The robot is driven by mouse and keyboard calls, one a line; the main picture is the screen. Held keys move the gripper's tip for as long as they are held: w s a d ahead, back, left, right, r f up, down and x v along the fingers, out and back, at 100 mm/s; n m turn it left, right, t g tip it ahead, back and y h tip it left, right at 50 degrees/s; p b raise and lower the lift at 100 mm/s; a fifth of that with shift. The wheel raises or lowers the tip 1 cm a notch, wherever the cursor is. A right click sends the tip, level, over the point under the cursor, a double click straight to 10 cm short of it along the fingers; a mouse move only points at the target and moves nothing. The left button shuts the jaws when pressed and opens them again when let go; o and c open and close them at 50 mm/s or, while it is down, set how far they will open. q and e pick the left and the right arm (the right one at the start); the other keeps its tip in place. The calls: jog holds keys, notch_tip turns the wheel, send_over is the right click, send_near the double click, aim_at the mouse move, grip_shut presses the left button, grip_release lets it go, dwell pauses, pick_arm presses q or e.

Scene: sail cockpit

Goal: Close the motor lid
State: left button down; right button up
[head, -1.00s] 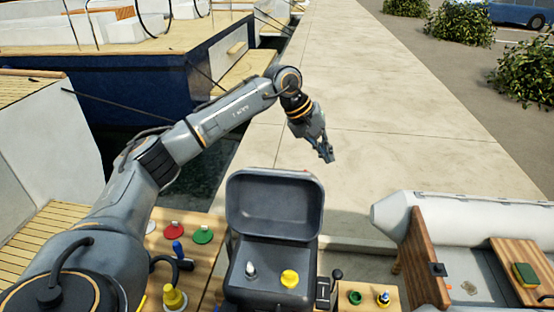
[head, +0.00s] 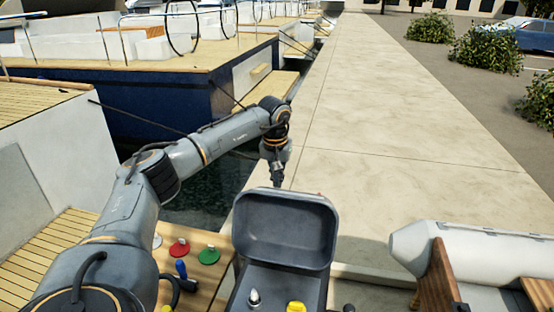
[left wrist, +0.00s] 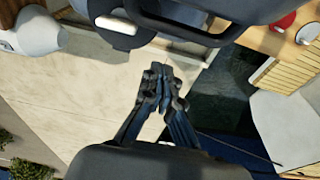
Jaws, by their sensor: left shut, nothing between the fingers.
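The motor lid (head: 285,232) is a dark grey shell in the middle of the head view. It stands open and upright, its hollow inside facing me. The motor's body (head: 272,285) is below it, with a pale knob (head: 254,298) and a yellow cap (head: 296,307) on top. My left gripper (head: 277,180) is shut and empty, pointing down at the far side of the lid's upper edge. Whether it touches the lid cannot be told. In the left wrist view its closed fingertips (left wrist: 163,75) are over pale paving, below dark motor parts at the top. My right gripper is out of view.
A wooden board with red (head: 179,248) and green (head: 208,255) discs lies left of the motor. A grey inflatable boat (head: 470,245) is at the right. A stone quay (head: 375,130) stretches behind, with dark water and moored boats at the left.

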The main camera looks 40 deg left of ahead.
pick_arm(q)
jog(key=s, duration=0.1)
jog(key=s+d+p, duration=0.1)
jog(key=s+r, duration=0.1)
jog(key=shift+s+d+r, duration=0.1)
jog(key=shift+s+d, duration=0.05)
jog(key=shift+d, duration=0.25)
